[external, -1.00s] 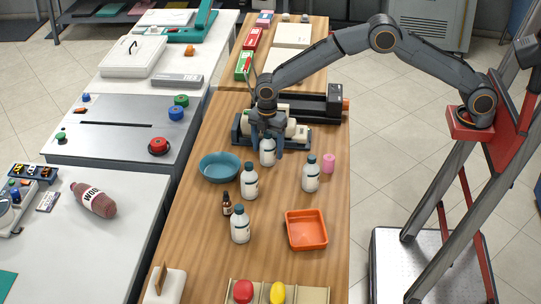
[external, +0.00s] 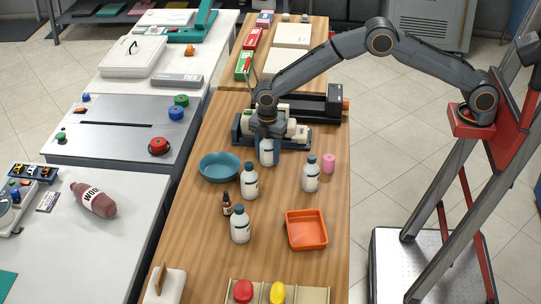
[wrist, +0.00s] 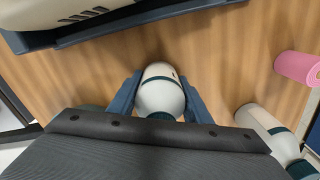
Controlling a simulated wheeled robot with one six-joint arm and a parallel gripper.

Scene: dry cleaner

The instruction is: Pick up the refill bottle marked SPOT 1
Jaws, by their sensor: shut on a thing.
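Several white refill bottles with dark teal caps stand on the wooden table. My gripper (external: 266,139) is shut on the rearmost bottle (external: 267,154), just in front of the grey and cream machine. In the wrist view my gripper's two blue fingers (wrist: 160,98) flank this white bottle (wrist: 159,95), which looks upright. Other bottles stand at the centre (external: 249,182), right (external: 311,174) and front (external: 240,225). The right one also shows in the wrist view (wrist: 262,122). The SPOT markings are too small to read, so I cannot tell which bottle is SPOT 1.
A teal bowl (external: 219,167) is left of the held bottle, and the machine (external: 290,133) is close behind it. A pink roll (external: 329,162), a small brown bottle (external: 227,204) and an orange tray (external: 306,230) stand nearby. The table's right front edge is bare.

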